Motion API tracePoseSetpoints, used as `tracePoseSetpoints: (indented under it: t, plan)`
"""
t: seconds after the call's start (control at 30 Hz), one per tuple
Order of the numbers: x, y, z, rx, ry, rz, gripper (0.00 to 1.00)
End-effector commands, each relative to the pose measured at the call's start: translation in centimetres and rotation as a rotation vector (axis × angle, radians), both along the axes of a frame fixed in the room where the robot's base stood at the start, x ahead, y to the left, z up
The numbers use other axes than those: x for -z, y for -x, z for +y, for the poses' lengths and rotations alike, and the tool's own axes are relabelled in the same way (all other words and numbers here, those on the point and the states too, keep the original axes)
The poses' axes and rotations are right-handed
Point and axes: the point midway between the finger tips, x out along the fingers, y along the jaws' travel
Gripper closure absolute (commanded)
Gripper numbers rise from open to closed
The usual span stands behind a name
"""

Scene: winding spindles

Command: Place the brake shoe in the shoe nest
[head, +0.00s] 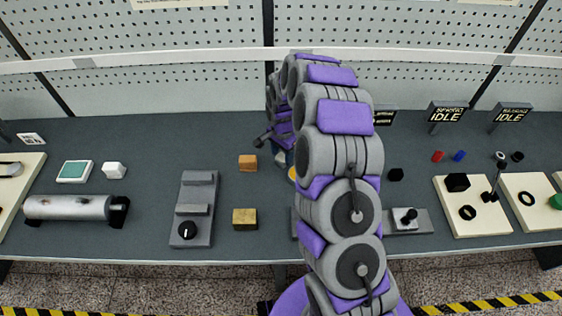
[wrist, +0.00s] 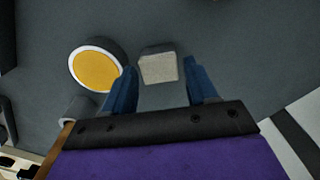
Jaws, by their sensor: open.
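My gripper (wrist: 160,66) is open in the wrist view, its two blue fingers apart with nothing held. A small block with a pale grey speckled face (wrist: 159,68), which may be the brake shoe, stands between and just beyond the fingertips. I see no finger clearly touching it. I cannot tell which fixture is the shoe nest; a grey stepped fixture with a black knob (head: 194,208) stands left of my arm.
A yellow disc with a white rim (wrist: 95,70) lies close left of the fingers. An orange block (head: 248,163) and a brass block (head: 245,219) sit left of my arm. A silver cylinder (head: 70,207) lies far left. Cream boards (head: 487,222) are at right.

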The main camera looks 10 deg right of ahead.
Motion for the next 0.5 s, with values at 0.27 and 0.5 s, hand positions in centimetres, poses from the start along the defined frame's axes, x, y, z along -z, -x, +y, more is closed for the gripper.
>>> tracePoseSetpoints:
  t: [0.27, 0.5]
  plan:
    - [1.26, 0.0, 0.34, 0.0, 0.003, -0.003, 0.43]
    - [1.26, -0.02, 0.39, 0.0, 0.003, -0.002, 0.6]
